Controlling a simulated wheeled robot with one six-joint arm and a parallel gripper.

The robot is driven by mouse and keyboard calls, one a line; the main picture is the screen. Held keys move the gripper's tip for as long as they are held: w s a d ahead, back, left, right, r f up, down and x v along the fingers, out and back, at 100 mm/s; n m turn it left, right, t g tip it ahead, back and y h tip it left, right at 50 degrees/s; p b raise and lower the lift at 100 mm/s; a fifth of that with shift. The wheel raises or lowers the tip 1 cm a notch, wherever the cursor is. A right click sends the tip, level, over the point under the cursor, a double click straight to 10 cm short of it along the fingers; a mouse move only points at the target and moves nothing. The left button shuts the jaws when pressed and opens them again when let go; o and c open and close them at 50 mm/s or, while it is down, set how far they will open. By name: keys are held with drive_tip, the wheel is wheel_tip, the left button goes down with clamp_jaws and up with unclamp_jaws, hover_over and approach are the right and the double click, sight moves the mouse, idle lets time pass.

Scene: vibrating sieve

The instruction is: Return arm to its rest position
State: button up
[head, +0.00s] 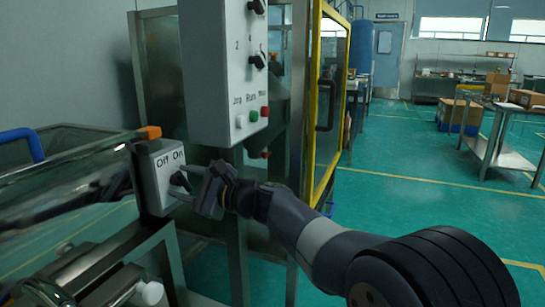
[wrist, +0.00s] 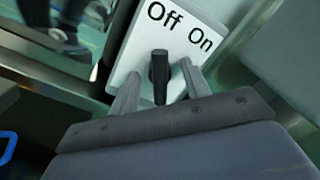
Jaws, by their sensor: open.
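My gripper (head: 193,184) is open in front of a small grey switch box (head: 149,178) marked "Off On". In the wrist view the box face (wrist: 150,60) fills the upper middle, and a black switch knob (wrist: 159,72) stands between the two fingertips of my gripper (wrist: 157,85). The fingers show a gap on each side of the knob. The knob (head: 180,181) is partly hidden by the fingers in the head view. My arm reaches in from the lower right.
A white control panel (head: 215,75) with knobs and red and green buttons hangs just above my gripper. A yellow-framed door (head: 328,100) stands behind. A metal machine frame (head: 100,255) is at lower left. Green floor (head: 410,205) is clear at right, before a steel table (head: 500,155).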

drive_tip(key=m+p, duration=0.1)
drive_tip(key=p, duration=0.1)
drive_tip(key=m+p, duration=0.4)
drive_tip(key=shift+r, duration=0.25)
drive_tip(key=m+p, duration=0.4)
drive_tip(key=p, duration=0.2)
drive_tip(key=shift+s+m, duration=0.1)
drive_tip(key=shift+m, duration=0.3)
drive_tip(key=v, duration=1)
drive_tip(key=shift+s+d+p, duration=0.25)
drive_tip(key=shift+d+p, duration=0.1)
drive_tip(key=shift+p, duration=0.05)
drive_tip(key=shift+f, duration=0.25)
